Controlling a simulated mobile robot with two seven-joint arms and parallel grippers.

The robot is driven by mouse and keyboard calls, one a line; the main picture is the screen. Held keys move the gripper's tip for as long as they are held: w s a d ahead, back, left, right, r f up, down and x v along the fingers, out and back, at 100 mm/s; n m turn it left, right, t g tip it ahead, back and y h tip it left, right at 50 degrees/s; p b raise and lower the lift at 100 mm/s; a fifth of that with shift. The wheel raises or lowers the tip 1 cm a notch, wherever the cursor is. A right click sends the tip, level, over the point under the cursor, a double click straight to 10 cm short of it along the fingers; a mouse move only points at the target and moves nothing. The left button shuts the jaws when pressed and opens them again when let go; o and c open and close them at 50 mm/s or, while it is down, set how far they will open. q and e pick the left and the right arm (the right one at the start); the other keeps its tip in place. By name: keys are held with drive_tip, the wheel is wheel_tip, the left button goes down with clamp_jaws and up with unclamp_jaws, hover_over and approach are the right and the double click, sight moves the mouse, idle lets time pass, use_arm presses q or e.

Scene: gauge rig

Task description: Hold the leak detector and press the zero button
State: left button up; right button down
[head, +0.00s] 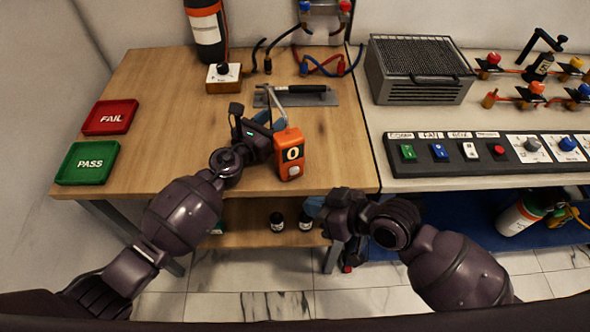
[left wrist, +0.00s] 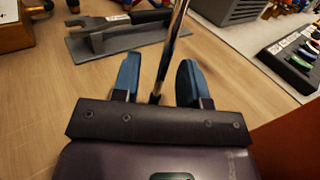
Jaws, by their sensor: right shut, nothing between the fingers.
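The leak detector is an orange handheld box (head: 290,158) with a dark display reading 0, a pale button (head: 295,169) low on its front and a thin silver probe rising from its top. It is upright at the wooden table's right part. My left gripper (head: 270,120) is just behind and left of it, fingers apart. In the left wrist view the silver probe (left wrist: 172,50) passes between the blue fingers (left wrist: 157,82), with gaps on both sides; an orange-brown part fills the lower right. My right gripper (head: 315,207) is shut and empty, below the table's front edge.
A wrench-like tool (head: 300,90) lies on a grey plate behind the detector. Red FAIL (head: 110,117) and green PASS (head: 88,162) trays lie at the left. A switch panel (head: 490,151) and grey metal box (head: 418,70) occupy the right bench. The wooden table's centre-left is clear.

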use_arm(q)
drive_tip(key=shift+s+a, duration=0.1)
drive_tip(key=v, duration=1.1)
drive_tip(key=shift+s+a, duration=0.15)
drive_tip(key=shift+s, duration=0.2)
